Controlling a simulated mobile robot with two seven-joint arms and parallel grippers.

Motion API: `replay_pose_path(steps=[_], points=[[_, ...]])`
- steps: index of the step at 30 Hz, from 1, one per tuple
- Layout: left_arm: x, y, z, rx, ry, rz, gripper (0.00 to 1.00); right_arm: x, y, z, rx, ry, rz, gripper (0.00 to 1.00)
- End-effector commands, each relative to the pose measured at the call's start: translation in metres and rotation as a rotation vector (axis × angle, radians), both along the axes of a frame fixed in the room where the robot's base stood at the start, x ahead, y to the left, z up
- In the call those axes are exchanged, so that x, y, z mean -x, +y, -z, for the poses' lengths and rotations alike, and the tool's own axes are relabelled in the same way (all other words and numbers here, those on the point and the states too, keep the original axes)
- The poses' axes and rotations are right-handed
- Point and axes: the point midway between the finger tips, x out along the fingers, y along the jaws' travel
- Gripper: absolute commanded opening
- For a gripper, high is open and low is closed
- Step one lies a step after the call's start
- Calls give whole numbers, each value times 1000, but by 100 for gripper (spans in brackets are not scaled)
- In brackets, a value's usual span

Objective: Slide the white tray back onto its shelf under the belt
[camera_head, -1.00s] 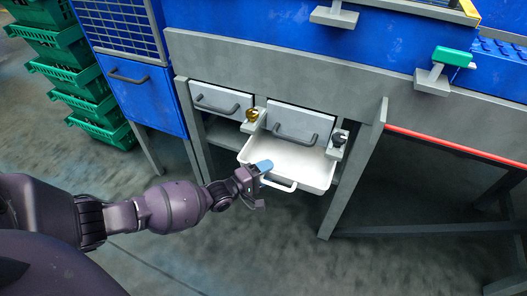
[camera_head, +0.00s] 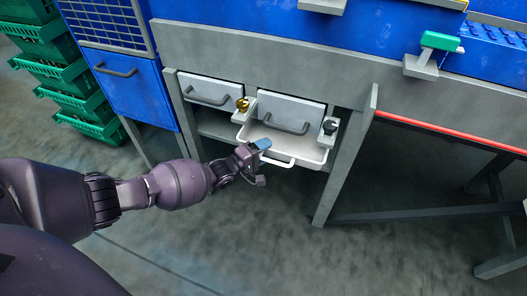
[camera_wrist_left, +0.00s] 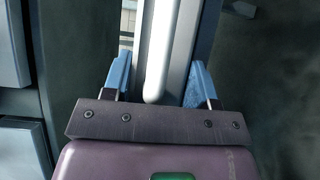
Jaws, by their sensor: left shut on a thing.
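The white tray (camera_head: 302,150) sits under the belt frame and still juts out at the front, below two grey drawers. Its front handle faces me. My left gripper (camera_head: 262,146) is at the left part of the tray's front edge, with blue fingertips, and is shut on the tray. In the left wrist view a white bar of the tray (camera_wrist_left: 157,55) runs between the two blue fingers of the gripper (camera_wrist_left: 158,85). The rear of the tray is hidden under the drawers. My right gripper is not in view.
Grey drawers (camera_head: 290,112) with dark handles are above the tray. A brass knob (camera_head: 242,104) and a dark knob (camera_head: 329,127) sit on small brackets beside it. A grey leg (camera_head: 345,160) stands at right. Green crates (camera_head: 65,75) are stacked at left. The floor in front is clear.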

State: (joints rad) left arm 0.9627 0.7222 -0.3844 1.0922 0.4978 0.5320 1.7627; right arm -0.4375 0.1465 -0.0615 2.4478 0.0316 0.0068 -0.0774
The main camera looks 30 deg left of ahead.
Motion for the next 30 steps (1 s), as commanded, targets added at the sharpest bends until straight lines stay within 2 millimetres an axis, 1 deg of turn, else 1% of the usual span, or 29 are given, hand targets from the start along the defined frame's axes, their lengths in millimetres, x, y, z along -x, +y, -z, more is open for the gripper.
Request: replay_pose_path(steps=[14,30], points=[[-1,0,0,0,-3,0,20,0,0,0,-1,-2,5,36],[0,0,10,0,4,-1,20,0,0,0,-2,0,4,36]])
